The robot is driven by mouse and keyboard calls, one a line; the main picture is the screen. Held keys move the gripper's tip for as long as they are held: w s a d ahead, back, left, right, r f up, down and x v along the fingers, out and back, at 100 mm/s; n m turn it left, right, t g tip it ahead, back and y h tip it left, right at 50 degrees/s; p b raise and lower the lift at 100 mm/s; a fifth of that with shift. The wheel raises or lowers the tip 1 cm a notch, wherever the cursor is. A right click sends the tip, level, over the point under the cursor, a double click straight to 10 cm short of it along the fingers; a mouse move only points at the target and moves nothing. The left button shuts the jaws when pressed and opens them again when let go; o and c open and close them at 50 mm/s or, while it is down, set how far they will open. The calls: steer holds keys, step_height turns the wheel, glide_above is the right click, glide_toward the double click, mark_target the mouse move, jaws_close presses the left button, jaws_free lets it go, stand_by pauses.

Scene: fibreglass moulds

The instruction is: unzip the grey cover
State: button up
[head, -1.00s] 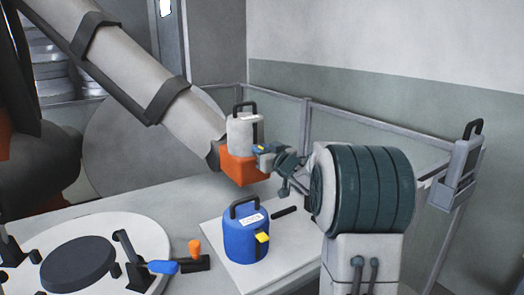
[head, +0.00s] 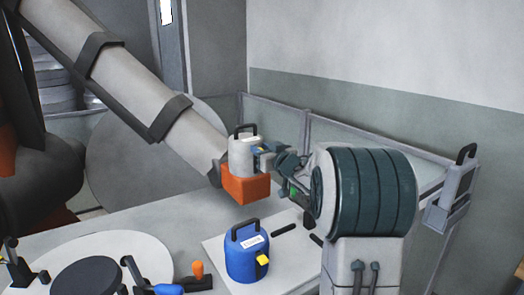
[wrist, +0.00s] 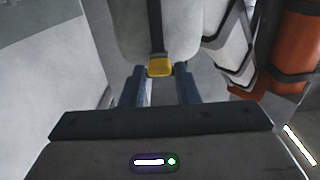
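The grey cover (head: 240,160) has a black handle and sits on an orange block (head: 246,188). In the wrist view its pale side (wrist: 128,30) fills the top middle, with a dark zip strip (wrist: 156,25) running down to a yellow zip tab (wrist: 159,67). In the head view the tab (head: 258,148) shows small, about halfway up the cover. My gripper (wrist: 160,74) has its blue fingertips on both sides of the tab, with little or no gap. In the head view my gripper (head: 264,155) is at the cover's right side. The cover's far side is hidden.
A blue cover (head: 246,257) with its own yellow tab stands on a pale board below. Black bars (head: 283,230) lie beside it. A large grey robot arm (head: 150,95) reaches down from upper left to the block. A low barrier runs behind.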

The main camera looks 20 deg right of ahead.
steer(key=shift+o, duration=1)
steer(key=s+d, duration=0.2)
steer(key=s, duration=1.1)
steer(key=shift+s+d+b, duration=0.3)
steer(key=shift+b, duration=0.05)
steer(key=shift+r, duration=0.1)
steer(key=s+a+f+g+h+p, duration=0.1)
steer(key=s+a+f+g+p, duration=0.1)
steer(key=s+a+g, duration=0.3)
steer(key=s+a+f+m+g+h+p, duration=0.1)
steer(key=s+a+f+g, duration=0.4)
steer(key=s, duration=0.7)
steer(key=s+a+f+m+g+h+p, duration=0.1)
steer(key=s+a+f+g+p, duration=0.1)
steer(key=s+a+f+g, duration=0.2)
steer(key=s+a, duration=0.3)
steer(key=s, duration=0.2)
steer(key=shift+f+g+p, duration=0.15)
steer(key=shift+g+p, duration=0.2)
steer(key=shift+g, duration=0.05)
